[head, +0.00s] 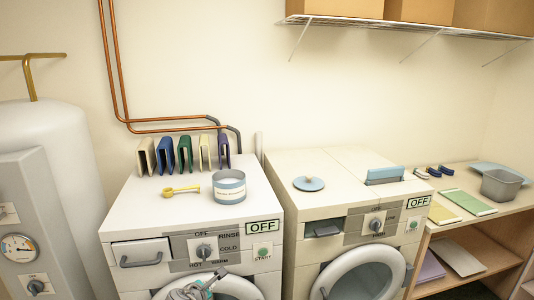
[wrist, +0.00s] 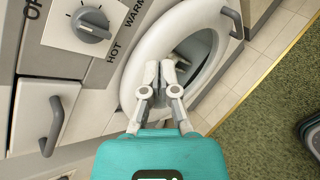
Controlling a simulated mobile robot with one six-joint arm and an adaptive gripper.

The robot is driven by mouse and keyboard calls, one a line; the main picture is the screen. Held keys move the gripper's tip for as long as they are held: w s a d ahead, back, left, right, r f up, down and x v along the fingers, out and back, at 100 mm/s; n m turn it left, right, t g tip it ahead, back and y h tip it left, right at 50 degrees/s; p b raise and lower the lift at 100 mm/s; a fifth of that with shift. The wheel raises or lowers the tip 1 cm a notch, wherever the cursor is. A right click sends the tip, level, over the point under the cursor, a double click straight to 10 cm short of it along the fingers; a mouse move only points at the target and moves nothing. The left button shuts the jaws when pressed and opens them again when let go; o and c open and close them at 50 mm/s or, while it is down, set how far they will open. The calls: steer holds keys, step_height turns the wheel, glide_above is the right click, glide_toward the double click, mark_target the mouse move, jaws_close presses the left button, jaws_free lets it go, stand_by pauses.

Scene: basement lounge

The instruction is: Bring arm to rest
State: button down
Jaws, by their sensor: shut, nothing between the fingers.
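My gripper (wrist: 160,72) is shut and empty. In the wrist view its fingers are close together in front of the round white door (wrist: 134,62) of the left washing machine. Part of my arm's end shows at the bottom edge of the head view (head: 196,289), low in front of the left machine (head: 130,228). I cannot tell whether the fingertips touch the door.
The left machine's drawer handle (wrist: 51,125) and knob (wrist: 90,25) stick out near my gripper. A tub (head: 229,187), yellow scoop (head: 181,190) and several upright binders stand on top. A second machine (head: 330,230) stands to the right. A green rug (wrist: 270,115) lies on the floor.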

steer(key=d+f+m+g+h+p, duration=0.1)
steer(key=d+f+m+g, duration=0.15)
steer(key=d+m, duration=0.5)
steer(key=d+f+m+g+h, duration=0.1)
steer(key=d+f+m+g, duration=0.3)
steer(key=d, duration=0.7)
steer(key=s+d+m+g+y, duration=0.2)
steer(key=d+m, duration=0.5)
steer(key=s+d+m+g+y+p, duration=0.1)
steer(key=s+d+m+g+y, duration=0.1)
steer(key=d+m, duration=0.5)
steer(key=shift+s+d+g, duration=0.45)
steer(key=shift+s+d, duration=0.05)
steer(key=shift+s, duration=0.3)
steer(key=shift+m, duration=0.25)
